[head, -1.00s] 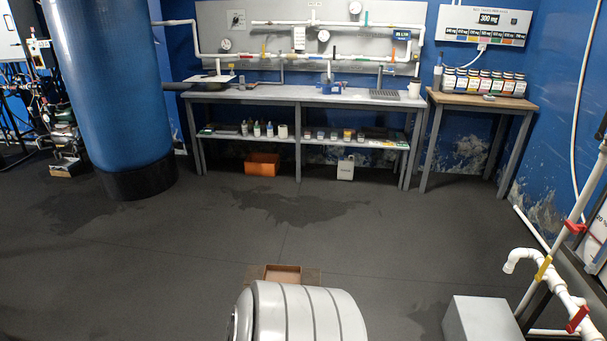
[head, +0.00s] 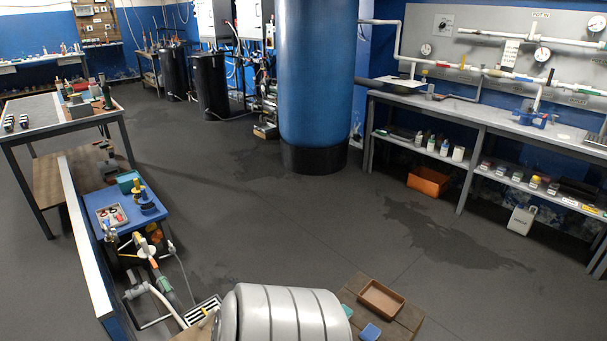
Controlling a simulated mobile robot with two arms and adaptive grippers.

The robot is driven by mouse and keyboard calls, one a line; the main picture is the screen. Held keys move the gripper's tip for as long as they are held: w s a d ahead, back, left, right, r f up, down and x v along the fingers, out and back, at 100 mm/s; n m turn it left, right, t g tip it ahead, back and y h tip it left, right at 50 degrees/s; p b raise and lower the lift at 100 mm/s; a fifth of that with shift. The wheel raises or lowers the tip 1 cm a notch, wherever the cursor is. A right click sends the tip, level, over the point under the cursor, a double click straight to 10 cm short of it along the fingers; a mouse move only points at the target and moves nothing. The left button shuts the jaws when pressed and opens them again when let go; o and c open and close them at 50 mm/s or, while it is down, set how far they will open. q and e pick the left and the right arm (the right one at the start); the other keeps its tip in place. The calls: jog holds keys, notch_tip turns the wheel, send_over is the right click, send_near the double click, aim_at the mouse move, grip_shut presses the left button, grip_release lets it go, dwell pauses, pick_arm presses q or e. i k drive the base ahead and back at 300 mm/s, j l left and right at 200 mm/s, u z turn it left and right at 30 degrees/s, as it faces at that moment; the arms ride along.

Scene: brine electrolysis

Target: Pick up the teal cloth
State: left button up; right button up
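I cannot make out the teal cloth for certain. A small teal-green patch (head: 347,311) shows at the bottom, on a brown wooden board (head: 402,322) and partly hidden behind my grey ribbed body; I cannot tell what it is. A teal box-like item (head: 129,181) sits at the back of a small blue table (head: 112,193) at the left; its form does not clearly read as cloth. Neither of my grippers is in view.
A brown tray (head: 381,299) and a blue item (head: 370,331) are on the board. A white-topped panel (head: 88,255), pipes and a hose (head: 165,285) lie at the lower left. A large blue tank (head: 317,80) stands behind. The dark floor (head: 270,220) between is open.

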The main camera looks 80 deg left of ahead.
aim_at(349, 313)
jog(key=i+j+u, duration=0.25)
jog(key=i+u, duration=0.5)
jog(key=i, duration=0.25)
jog(key=i+u, duration=0.4)
jog(key=i, duration=0.15)
